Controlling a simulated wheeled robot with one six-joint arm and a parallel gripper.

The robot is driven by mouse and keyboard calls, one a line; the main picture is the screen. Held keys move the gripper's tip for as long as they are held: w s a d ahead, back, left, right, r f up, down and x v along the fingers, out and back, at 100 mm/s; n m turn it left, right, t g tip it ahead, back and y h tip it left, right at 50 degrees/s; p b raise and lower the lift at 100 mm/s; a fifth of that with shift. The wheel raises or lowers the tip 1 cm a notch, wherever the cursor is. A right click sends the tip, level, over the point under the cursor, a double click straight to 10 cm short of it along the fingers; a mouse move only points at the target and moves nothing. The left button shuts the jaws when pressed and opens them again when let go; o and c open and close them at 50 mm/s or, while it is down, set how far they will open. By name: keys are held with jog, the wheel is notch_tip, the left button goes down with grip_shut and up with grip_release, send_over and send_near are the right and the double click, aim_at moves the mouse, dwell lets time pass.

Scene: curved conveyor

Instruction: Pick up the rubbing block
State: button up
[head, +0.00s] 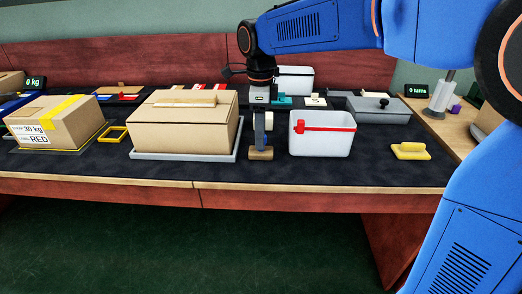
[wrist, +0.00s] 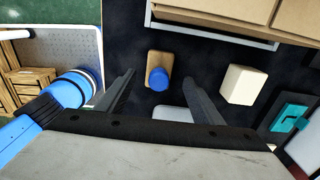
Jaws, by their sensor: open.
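A small wooden block with a round blue knob (wrist: 159,83), which I take as the rubbing block, lies on the dark mat. Its wooden base (head: 261,154) shows near the table's front edge in the head view. My gripper (head: 259,138) points down above it, largely hiding the knob there. In the wrist view my gripper (wrist: 160,77) is open, with the knob between the two fingers in the picture and a gap on both sides. The fingers' exact height over the block is hard to tell.
A large cardboard box (head: 182,126) on a pale tray (head: 228,157) stands left of my gripper. A white bin (head: 320,145) with a red strip stands close to the right. A cream block (wrist: 243,85) sits just behind. A yellow handled block (head: 410,152) lies farther right.

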jog(key=shift+s+d+f, duration=0.1)
jog(key=shift+f, duration=2.25)
jog(key=shift+c, duration=0.6)
jog(key=c, duration=1.1)
notch_tip(320, 180, up, 10)
jog(key=shift+r, duration=0.1)
